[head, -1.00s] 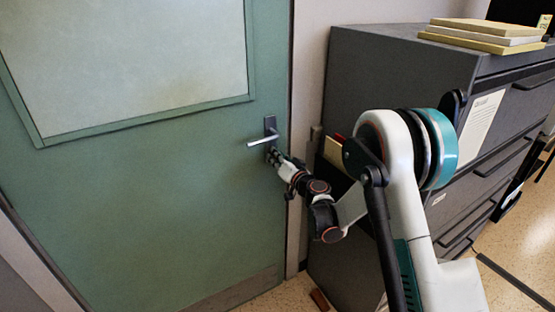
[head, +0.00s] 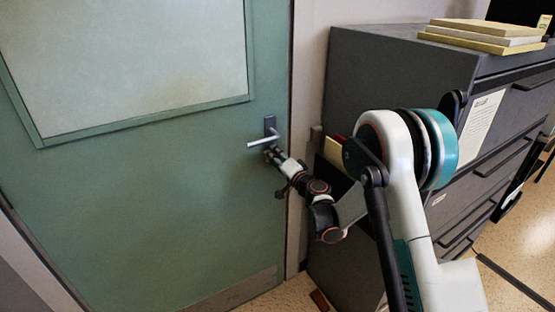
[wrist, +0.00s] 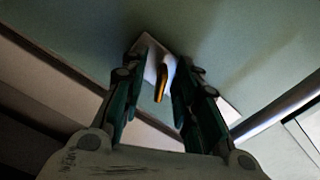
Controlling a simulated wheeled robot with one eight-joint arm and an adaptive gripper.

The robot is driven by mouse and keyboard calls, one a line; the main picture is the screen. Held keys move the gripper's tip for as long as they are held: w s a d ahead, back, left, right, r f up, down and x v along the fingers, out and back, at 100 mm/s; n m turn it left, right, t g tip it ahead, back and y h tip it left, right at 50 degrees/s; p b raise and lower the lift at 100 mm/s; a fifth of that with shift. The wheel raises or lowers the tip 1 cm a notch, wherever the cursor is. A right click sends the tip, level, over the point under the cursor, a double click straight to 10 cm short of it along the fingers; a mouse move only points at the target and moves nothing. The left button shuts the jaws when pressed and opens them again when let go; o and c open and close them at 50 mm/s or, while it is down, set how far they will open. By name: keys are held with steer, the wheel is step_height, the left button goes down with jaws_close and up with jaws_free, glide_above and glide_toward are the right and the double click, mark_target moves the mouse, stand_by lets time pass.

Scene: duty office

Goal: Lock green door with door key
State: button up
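The green door (head: 180,190) fills the left of the head view and looks closed. Its metal lever handle (head: 262,141) sits on a dark plate near the right edge. My gripper (head: 272,152) is at the door just below the handle. In the wrist view, my gripper's two fingers (wrist: 161,78) stand apart on either side of a small orange-yellow piece, seemingly the door key (wrist: 161,82). A gap shows beside it, so the fingers look open around it. The key appears to stick out from the pale lock plate (wrist: 150,50); its tip is hidden.
A dark grey filing cabinet (head: 400,75) stands right of the door, close beside my arm. Books (head: 484,36) lie on top of it. The handle bar (wrist: 275,106) crosses the right of the wrist view, near the right finger. Floor shows at lower right.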

steer(key=v, duration=0.9)
stand_by(0.5)
steer(key=d+r+m+t+h, duration=0.1)
steer(key=d+r+t+h, duration=0.35)
steer(key=d+r, duration=0.75)
steer(key=s+d+r+g+h, duration=0.3)
steer(key=s+d+r+h, duration=0.4)
steer(key=s+d+r, duration=0.15)
steer(key=s+d+f+n+g+h, duration=0.1)
steer(key=s+d+f+g, duration=0.1)
steer(key=s, duration=0.5)
steer(key=s+d+f+g, duration=0.1)
steer(key=s+d+g, duration=0.15)
steer(key=s, duration=0.35)
steer(key=s+a+f+n+g+y, duration=0.1)
steer(key=s+a+f+n+g, duration=0.1)
steer(key=s, duration=0.7)
steer(key=s+a+f+n+g+y, duration=0.1)
steer(key=s+a+f+n+g, duration=0.1)
steer(key=s+f, duration=0.4)
steer(key=s+n+g, duration=0.1)
steer(key=s+n, duration=0.1)
steer(key=s, duration=0.2)
